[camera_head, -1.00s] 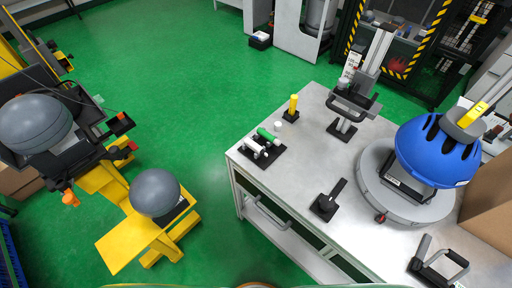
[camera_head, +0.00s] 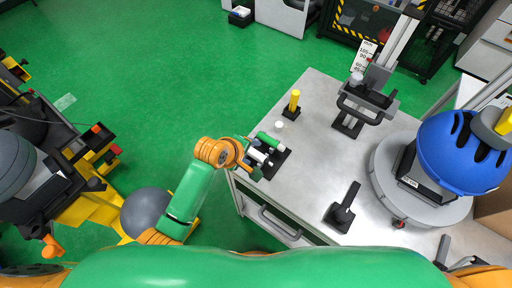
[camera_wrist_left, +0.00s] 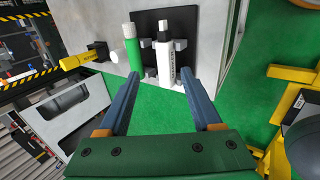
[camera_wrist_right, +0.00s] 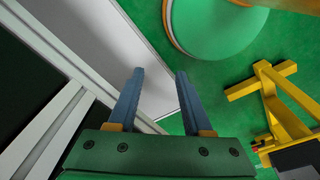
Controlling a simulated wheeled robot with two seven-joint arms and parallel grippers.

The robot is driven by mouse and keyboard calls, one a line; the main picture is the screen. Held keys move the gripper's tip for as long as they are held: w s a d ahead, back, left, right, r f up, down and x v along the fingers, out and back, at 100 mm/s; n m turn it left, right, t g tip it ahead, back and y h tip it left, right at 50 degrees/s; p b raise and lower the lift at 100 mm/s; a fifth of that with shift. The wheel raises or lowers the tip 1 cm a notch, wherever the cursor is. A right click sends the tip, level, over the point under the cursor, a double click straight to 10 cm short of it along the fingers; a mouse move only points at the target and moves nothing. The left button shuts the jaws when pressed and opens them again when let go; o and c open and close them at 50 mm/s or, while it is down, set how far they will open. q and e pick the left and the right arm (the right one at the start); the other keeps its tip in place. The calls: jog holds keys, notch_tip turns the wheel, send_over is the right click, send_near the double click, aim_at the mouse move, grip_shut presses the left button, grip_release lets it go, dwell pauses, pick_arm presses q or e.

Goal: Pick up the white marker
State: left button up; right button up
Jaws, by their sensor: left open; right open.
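The white marker (camera_wrist_left: 166,62) rests in grey clips on a black plate (camera_wrist_left: 150,23) at the table's edge. In the head view it is partly covered by my left gripper (camera_head: 251,157). My right gripper (camera_wrist_right: 160,74) is open and empty, over the floor beside a light grey panel.
A black stand (camera_head: 342,212), a handled device (camera_head: 361,108) and a blue helmet (camera_head: 450,150) are further right. The table's middle is clear.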

aim_at(256, 156)
pick_arm(q)
jog(key=f, duration=0.3)
jog(key=w+d+f+b, duration=0.1)
jog(key=shift+f, duration=0.15)
jog(key=shift+w+f, duration=0.2)
jog(key=shift+w, duration=0.15)
jog(key=shift+s+r, duration=0.1)
jog(key=shift+s, duration=0.1)
grip_shut()
